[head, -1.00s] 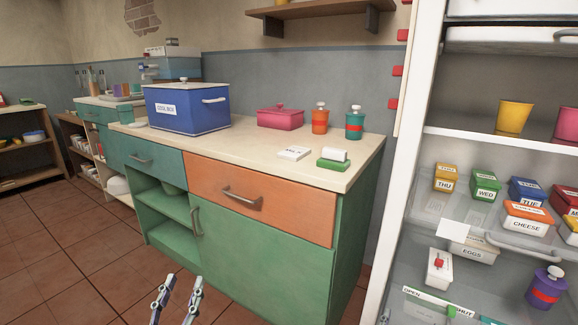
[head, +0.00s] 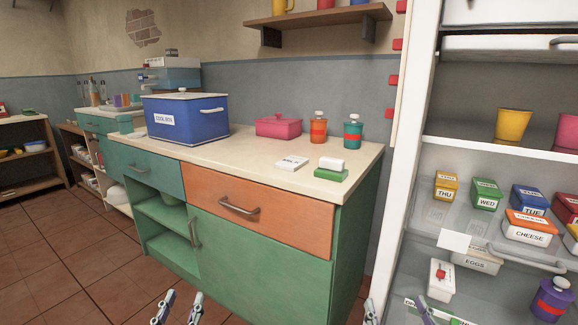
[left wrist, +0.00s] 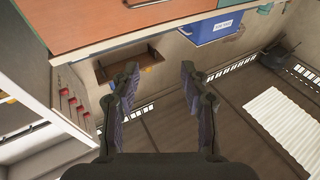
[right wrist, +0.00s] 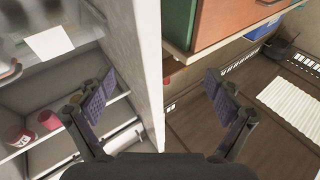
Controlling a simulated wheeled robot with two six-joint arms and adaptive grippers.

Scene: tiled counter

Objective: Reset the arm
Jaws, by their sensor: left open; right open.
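My left gripper (head: 180,309) shows at the bottom of the head view, in front of the green cabinet. Its two fingers are apart and nothing is between them; the left wrist view shows the same open fingers (left wrist: 158,95). My right gripper (head: 398,312) shows at the bottom of the head view, in front of the open fridge's lower part. In the right wrist view its fingers (right wrist: 160,95) are wide apart and empty. Neither gripper touches anything that I can see.
The counter (head: 250,160) holds a blue cool box (head: 187,119), a pink dish (head: 278,126), two bottles and small boxes. The fridge (head: 421,100) on the right holds labelled boxes, with a purple jar (head: 553,299) low down. The tiled floor (head: 60,260) at left is clear.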

